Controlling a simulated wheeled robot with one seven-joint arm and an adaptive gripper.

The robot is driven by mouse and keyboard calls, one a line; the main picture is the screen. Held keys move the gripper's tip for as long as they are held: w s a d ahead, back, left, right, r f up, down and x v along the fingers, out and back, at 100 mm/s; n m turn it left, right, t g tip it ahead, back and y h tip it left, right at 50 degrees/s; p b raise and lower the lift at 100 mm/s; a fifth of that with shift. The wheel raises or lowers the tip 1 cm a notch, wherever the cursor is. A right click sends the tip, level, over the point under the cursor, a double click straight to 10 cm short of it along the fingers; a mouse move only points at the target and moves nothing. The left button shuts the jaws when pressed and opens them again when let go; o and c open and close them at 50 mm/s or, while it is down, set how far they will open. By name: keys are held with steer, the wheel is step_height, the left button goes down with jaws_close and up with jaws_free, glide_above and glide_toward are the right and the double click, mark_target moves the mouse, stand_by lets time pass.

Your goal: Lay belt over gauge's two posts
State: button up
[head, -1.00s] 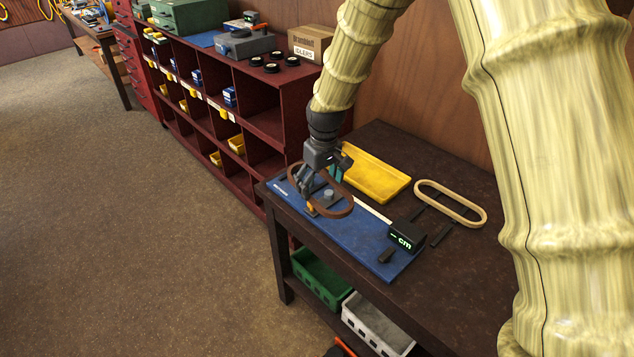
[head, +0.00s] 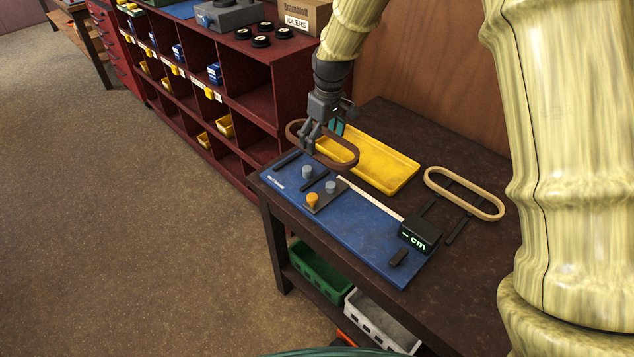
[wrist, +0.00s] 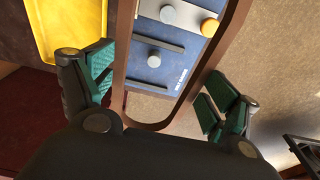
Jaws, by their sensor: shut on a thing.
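My gripper (head: 312,140) is shut on a brown oval belt (head: 345,160), near its left end in the head view. In the wrist view the green-padded fingers (wrist: 160,92) stand on either side of the belt (wrist: 119,65). The belt hangs in the air above the back edge of the blue gauge board (head: 350,228). In the head view both posts are clear of the belt. The gauge's display (head: 420,235) reads "-- cm".
A yellow tray (head: 395,180) lies behind the gauge, and a tan oval belt (head: 464,193) lies on the dark bench (head: 480,270) at right. A red shelf unit (head: 250,95) stands left of the bench. Green (head: 320,275) and grey (head: 380,325) bins sit below.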

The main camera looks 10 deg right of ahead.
steer(key=shift+w+a+f+b, duration=0.1)
steer(key=shift+w+f+b, duration=0.05)
steer(key=shift+f, duration=2.35)
steer(key=shift+w+a+f+b, duration=0.1)
steer(key=shift+w+f, duration=0.1)
steer(key=shift+f, duration=2.25)
steer(key=shift+w+f+b, duration=0.15)
steer(key=shift+f, duration=2.35)
steer(key=shift+f, duration=0.15)
steer(key=o, duration=0.9)
steer(key=shift+c, duration=0.2)
step_height(320, 180, up, 12)
steer(key=s+b, duration=0.1)
steer(key=b, duration=0.2)
steer(key=shift+s+d+b, duration=0.15)
steer(key=shift+d+b, duration=0.15)
steer(key=shift+d, duration=0.05)
